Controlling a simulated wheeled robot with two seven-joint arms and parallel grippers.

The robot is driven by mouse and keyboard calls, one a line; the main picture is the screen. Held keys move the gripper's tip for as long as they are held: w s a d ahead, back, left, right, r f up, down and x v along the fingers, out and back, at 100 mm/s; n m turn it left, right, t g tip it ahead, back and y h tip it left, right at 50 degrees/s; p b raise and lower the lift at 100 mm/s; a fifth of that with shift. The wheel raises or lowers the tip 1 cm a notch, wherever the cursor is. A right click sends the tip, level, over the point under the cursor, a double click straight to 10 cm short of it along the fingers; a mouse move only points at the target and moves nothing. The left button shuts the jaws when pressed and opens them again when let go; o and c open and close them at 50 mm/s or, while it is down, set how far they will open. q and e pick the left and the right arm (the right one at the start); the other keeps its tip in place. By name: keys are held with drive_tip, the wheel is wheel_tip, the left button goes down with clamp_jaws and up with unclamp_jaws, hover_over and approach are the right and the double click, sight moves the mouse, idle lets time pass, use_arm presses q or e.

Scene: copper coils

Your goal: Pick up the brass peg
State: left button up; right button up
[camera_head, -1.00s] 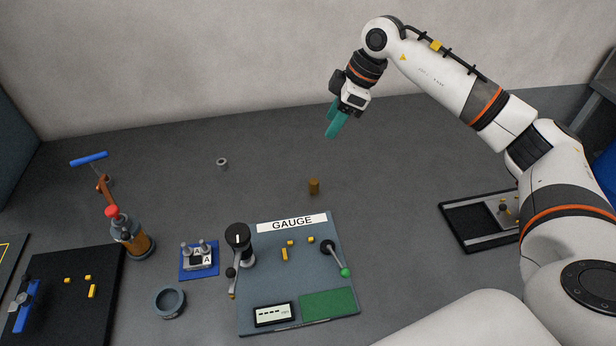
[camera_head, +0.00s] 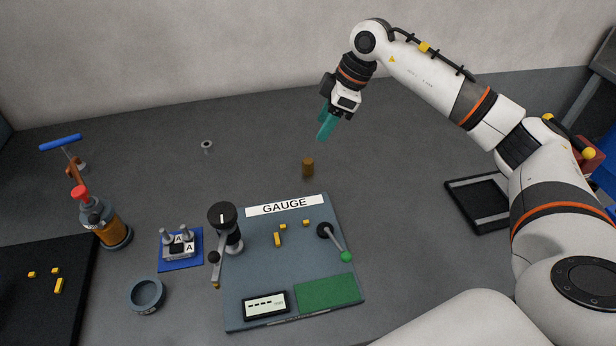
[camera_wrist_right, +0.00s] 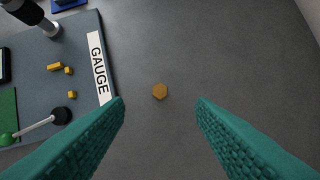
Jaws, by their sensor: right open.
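The brass peg (camera_head: 308,168) stands upright on the grey table, just behind the gauge board. In the right wrist view its top, a small brown hexagon (camera_wrist_right: 160,91), lies below and between the two fingers. My right gripper (camera_head: 325,128) has teal fingers and hangs in the air above and behind the peg in the head view. It is open and empty, with clear space between its fingers (camera_wrist_right: 160,122) in the wrist view. It does not touch the peg. My left gripper is not in view.
The gauge board (camera_head: 240,300) stands in front of the peg, with a black-knobbed lever post (camera_head: 223,218) and a green-tipped lever (camera_head: 340,245). A small grey ring (camera_head: 207,145) lies to the left. A black tray (camera_head: 480,205) is at the right. The table around the peg is clear.

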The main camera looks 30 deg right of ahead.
sight(308, 161)
drive_tip(key=x, duration=0.7)
drive_tip(key=shift+d+f, duration=0.1)
drive_tip(key=shift+f, duration=0.3)
drive_tip(key=shift+s+d+p+x, duration=0.15)
drive_tip(key=shift+p+x, duration=0.2)
drive_tip(key=shift+x, duration=1)
drive_tip(key=shift+s+d+p+x, duration=0.15)
drive_tip(key=shift+p+x, duration=0.15)
drive_tip(key=shift+x, duration=1.05)
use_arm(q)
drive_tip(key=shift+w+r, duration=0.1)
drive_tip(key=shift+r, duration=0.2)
use_arm(e)
clamp_jaws()
